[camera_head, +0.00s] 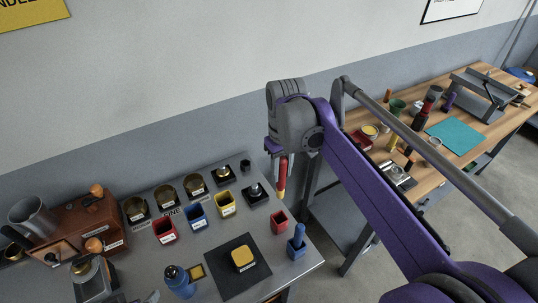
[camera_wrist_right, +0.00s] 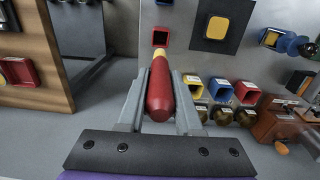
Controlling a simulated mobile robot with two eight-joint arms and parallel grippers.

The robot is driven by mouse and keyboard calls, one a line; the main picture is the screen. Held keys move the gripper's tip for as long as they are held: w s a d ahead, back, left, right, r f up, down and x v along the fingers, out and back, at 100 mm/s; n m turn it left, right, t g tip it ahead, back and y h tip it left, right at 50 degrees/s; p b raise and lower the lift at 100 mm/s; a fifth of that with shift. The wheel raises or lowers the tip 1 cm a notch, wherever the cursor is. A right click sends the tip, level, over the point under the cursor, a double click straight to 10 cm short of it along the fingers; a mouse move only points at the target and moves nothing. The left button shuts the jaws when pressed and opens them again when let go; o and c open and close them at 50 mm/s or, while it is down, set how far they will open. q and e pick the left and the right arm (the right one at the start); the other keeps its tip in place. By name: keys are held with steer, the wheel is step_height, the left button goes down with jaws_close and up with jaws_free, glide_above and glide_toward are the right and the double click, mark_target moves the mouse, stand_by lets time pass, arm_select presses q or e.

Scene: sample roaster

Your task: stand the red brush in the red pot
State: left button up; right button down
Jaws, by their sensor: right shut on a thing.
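The red brush (camera_head: 283,170) has a red handle and a yellow lower part, and hangs nearly upright above the right end of the metal table. My right gripper (camera_head: 277,150) is shut on its handle. In the right wrist view the red handle (camera_wrist_right: 160,92) lies between the two fingers of the gripper (camera_wrist_right: 160,78), its yellow part pointing away. The small square red pot (camera_head: 279,220) stands near the table's right edge. It also shows just past the brush tip in the right wrist view (camera_wrist_right: 160,38). The brush appears apart from the pot. My left gripper is out of view.
A blue brush in a blue pot (camera_head: 297,243) stands close beside the red pot. A dark mat (camera_head: 240,278) with a yellow block lies to its left. Red, blue and yellow bins (camera_head: 196,218) stand farther left. A wooden bench (camera_head: 470,128) is at right.

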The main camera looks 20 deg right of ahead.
mark_target(281, 190)
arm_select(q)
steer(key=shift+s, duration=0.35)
arm_select(e)
steer(key=shift+s+f, duration=0.2)
steer(key=shift+s, duration=0.15)
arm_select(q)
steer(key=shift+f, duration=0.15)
arm_select(e)
steer(key=shift+f, duration=0.1)
step_height(281, 190, down, 5)
steer(key=b, duration=0.2)
steer(key=shift+f+b, duration=0.1)
steer(key=shift+b, duration=0.2)
steer(key=shift+f, duration=0.35)
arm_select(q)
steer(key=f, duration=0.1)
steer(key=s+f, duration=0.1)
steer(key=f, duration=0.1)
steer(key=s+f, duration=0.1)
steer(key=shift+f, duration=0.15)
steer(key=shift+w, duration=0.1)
arm_select(e)
steer(key=shift+w, duration=0.1)
